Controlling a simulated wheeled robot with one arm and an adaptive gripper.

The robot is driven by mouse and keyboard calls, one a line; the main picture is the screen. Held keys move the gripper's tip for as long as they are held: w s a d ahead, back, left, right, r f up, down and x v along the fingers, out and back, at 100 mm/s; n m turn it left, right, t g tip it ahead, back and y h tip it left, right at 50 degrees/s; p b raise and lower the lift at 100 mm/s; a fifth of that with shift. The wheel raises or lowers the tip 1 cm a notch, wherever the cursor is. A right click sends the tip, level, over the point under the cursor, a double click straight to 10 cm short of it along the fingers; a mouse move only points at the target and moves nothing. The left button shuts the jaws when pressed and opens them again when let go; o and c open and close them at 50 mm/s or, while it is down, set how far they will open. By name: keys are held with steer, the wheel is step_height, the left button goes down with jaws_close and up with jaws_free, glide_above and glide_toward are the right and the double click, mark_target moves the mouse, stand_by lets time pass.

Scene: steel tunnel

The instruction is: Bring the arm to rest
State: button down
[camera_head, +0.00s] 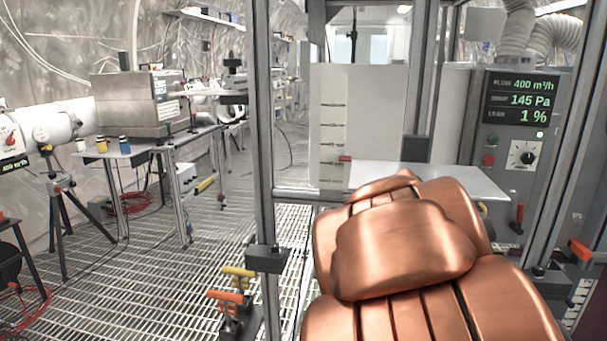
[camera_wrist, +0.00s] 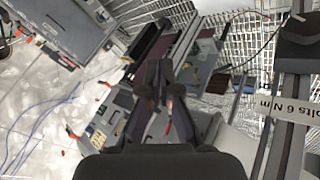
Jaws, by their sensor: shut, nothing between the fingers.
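My copper-coloured arm (camera_head: 405,250) fills the lower right of the head view, its rounded links close to the camera. My gripper is not visible in the head view; the arm's own links may hide it. In the wrist view my gripper (camera_wrist: 159,75) shows at the centre, its dark fingers together and shut, with nothing seen between them. Grey equipment with small coloured parts lies beyond the fingers there, apparently at some distance.
A metal post (camera_head: 262,150) stands left of my arm, with a yellow handle (camera_head: 238,271) and an orange handle (camera_head: 225,296) low beside it. A pale tabletop (camera_head: 440,178) and a control panel (camera_head: 522,110) lie beyond. Open grating floor (camera_head: 150,275) spreads left.

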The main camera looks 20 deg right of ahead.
steer(key=s+a+r+n+y+p, duration=0.2)
steer(key=a+n+p, duration=0.2)
steer(key=a, duration=0.4)
steer(key=s+a+r+n+y+p, duration=0.2)
steer(key=a+p, duration=0.4)
steer(key=a, duration=0.3)
steer(key=s+a+r+n+y+p, duration=0.2)
steer(key=a+r+n+y+p, duration=0.1)
steer(key=a, duration=0.6)
steer(key=r+n+p, duration=0.1)
steer(key=n+p, duration=0.1)
steer(key=n, duration=0.1)
steer(key=shift+s+a+r+t, duration=0.2)
steer(key=shift+s+r+t, duration=0.05)
steer(key=shift+t, duration=0.15)
